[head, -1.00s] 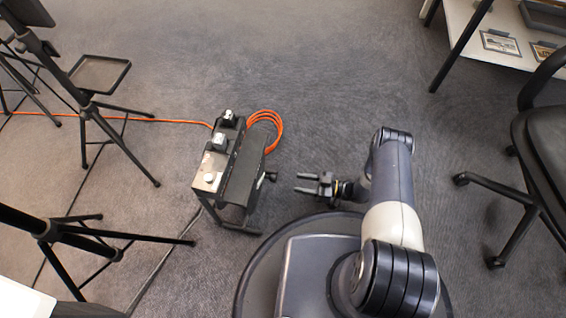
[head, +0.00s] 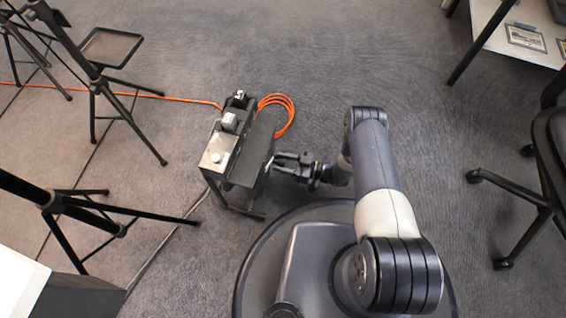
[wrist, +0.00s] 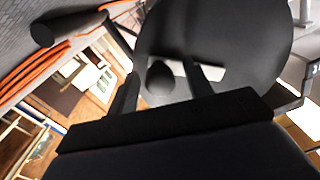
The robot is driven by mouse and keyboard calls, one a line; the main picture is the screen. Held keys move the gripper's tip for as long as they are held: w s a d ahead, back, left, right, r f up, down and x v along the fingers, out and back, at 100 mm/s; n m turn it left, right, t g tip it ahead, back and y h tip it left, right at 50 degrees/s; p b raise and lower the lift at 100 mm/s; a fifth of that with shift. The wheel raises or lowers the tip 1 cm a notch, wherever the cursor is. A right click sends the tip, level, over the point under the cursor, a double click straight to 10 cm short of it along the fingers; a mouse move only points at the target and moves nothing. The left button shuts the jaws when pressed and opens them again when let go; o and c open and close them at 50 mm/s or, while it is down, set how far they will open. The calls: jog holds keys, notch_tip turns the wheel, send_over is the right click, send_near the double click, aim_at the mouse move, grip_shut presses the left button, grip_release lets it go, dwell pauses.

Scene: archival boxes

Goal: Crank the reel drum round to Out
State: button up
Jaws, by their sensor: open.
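The reel unit (head: 222,150) is a dark box-like stand on the floor left of my arm, with a silver top panel and knobs. The dark reel drum (wrist: 235,35) fills the upper middle of the wrist view as a large round disc. My gripper (head: 278,161) is open at the right side of the unit. In the wrist view a dark rounded knob (wrist: 160,78), apparently the crank's, shows between my gripper's two fingers (wrist: 162,88). I cannot tell whether the fingers touch it. No Out mark is readable.
An orange cable (head: 288,112) lies coiled behind the unit and runs left. Black tripod stands (head: 110,85) stand at the left. An office chair (head: 545,160) and a white table (head: 505,45) are at the right. Carpet behind my arm is clear.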

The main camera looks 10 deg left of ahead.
grip_shut()
dwell(0.6)
